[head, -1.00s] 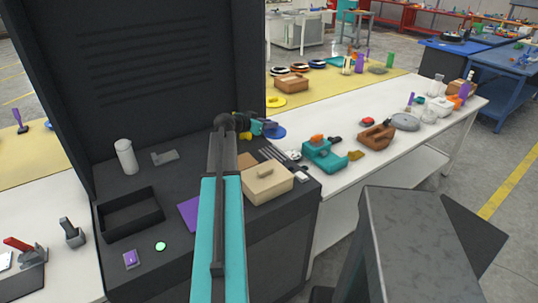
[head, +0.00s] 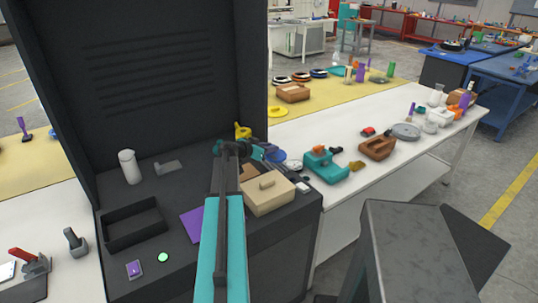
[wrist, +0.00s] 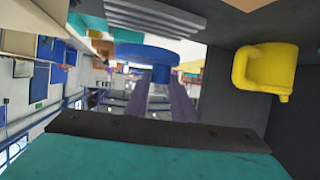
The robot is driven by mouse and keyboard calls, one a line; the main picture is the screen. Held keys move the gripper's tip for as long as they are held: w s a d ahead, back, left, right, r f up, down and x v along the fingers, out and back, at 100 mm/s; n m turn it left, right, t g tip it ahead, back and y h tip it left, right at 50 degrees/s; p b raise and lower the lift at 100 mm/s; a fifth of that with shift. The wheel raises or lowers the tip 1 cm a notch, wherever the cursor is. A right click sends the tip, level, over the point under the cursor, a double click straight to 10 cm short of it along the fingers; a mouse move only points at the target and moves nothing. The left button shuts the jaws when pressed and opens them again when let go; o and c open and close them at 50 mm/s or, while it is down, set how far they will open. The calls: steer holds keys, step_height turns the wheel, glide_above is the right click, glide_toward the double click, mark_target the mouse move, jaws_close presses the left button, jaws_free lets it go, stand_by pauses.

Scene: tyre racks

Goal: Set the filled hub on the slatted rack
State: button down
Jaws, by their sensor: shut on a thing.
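The filled hub (wrist: 160,53) looks like a blue disc with a short blue stem in the wrist view. My gripper (wrist: 163,88) is shut on the stem, with its two purple fingers on either side. In the head view the hub is a blue shape (head: 277,154) at the end of my gripper (head: 266,152), partly covered by it. The slatted rack (wrist: 155,17) shows as pale grey slats beside the disc in the wrist view; I cannot tell whether they touch. In the head view my gripper largely hides the rack. What fills the hub is not clear.
A yellow mug-like object (wrist: 268,68) stands close to my gripper. A tan lidded box (head: 268,194) lies on the dark bench near my arm. A teal object (head: 325,165) and a brown one (head: 377,148) are on the white table. A black tray (head: 133,222) is at left.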

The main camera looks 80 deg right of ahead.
mark_target(268, 155)
steer(key=shift+f, duration=0.15)
steer(key=shift+f+p, duration=0.6)
steer(key=shift+f, duration=1.1)
steer(key=shift+f, duration=0.15)
steer(key=c, duration=1.5)
jaws_free()
steer(key=shift+v, duration=0.75)
steer(key=shift+b+v, duration=1.8)
steer(key=shift+v, duration=3.6)
